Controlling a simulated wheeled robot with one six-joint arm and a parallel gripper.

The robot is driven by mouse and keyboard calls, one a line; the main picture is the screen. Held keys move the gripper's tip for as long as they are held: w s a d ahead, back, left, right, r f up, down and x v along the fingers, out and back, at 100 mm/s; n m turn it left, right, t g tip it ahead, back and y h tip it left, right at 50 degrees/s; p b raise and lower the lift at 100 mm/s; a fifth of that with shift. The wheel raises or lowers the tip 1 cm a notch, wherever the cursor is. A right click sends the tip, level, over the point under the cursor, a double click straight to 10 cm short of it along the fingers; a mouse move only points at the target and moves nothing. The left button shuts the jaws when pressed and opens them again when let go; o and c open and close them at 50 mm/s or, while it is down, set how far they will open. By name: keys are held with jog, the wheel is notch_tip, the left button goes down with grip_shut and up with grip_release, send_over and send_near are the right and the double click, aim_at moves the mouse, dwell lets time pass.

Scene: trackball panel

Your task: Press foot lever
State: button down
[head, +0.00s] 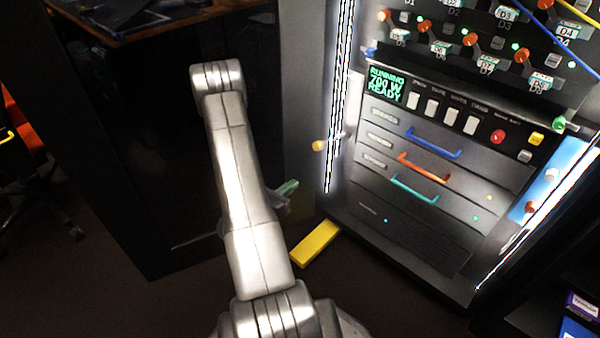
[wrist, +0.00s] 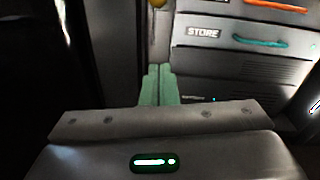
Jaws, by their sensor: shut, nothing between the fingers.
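A yellow foot lever (head: 316,243) lies low at the floor in front of the lit panel cabinet, at its left foot in the head view. My gripper (head: 290,187) has pale green fingers and shows partly behind my arm, above and slightly left of the lever in the picture. In the wrist view the green fingers (wrist: 158,84) are together and hold nothing. The lever does not show in the wrist view. I see no contact between gripper and lever.
The cabinet (head: 415,240) has blue, orange and teal drawer handles (head: 414,188). A yellow knob (head: 319,146) sticks out at its left edge. A dark desk (head: 140,150) stands at left. Dark floor (head: 380,300) is open in front of the cabinet.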

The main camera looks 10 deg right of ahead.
jog(key=w+d+r+b, duration=0.3)
jog(key=w+d, duration=0.4)
jog(key=shift+d+r, duration=0.25)
jog(key=shift+d, duration=0.05)
jog(key=shift+w, duration=0.1)
dwell(0.4)
